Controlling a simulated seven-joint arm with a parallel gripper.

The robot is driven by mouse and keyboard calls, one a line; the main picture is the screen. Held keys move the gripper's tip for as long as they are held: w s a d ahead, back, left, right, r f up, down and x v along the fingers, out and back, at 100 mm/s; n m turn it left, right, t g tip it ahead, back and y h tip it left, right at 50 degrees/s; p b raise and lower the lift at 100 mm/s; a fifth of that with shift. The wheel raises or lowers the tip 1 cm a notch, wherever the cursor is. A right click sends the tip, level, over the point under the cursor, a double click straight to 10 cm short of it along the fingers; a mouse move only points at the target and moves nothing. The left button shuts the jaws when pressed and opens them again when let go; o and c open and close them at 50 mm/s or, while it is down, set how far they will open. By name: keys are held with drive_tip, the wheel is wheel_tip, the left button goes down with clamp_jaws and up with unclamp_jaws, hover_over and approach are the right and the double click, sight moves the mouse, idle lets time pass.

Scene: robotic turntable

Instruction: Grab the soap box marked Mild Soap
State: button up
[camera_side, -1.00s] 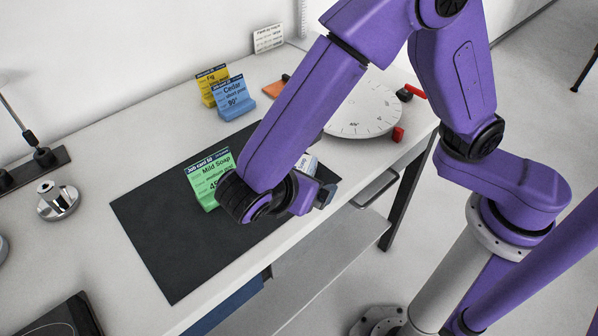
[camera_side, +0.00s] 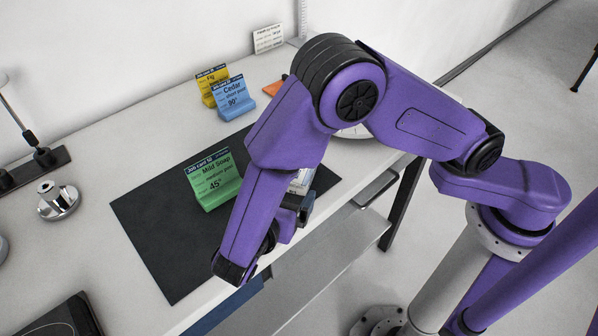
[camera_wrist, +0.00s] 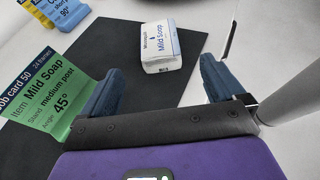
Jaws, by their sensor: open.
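The soap box marked Mild Soap (camera_wrist: 160,46) is white with blue print and lies on the black mat (camera_wrist: 112,45). In the side view only a part of the box (camera_side: 300,182) shows behind my arm. My gripper (camera_wrist: 158,84) is open and empty, with its two blue fingers apart. In the wrist view the box is beyond the fingertips, roughly between them, and not touching. In the side view my gripper (camera_side: 305,203) is at the near side of the box, partly hidden by my arm.
A green job card (camera_side: 213,181) reading Mild Soap, medium post, 45° stands on the mat left of my arm. Blue (camera_side: 230,98) and yellow (camera_side: 209,84) cards stand farther back. A white turntable (camera_side: 356,132) is mostly hidden. A metal post base (camera_side: 58,201) is at left.

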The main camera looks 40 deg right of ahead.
drive_tip(key=x, duration=0.9)
drive_tip(key=shift+d+f, duration=0.1)
drive_tip(key=shift+f, duration=0.05)
drive_tip(key=c, duration=1.1)
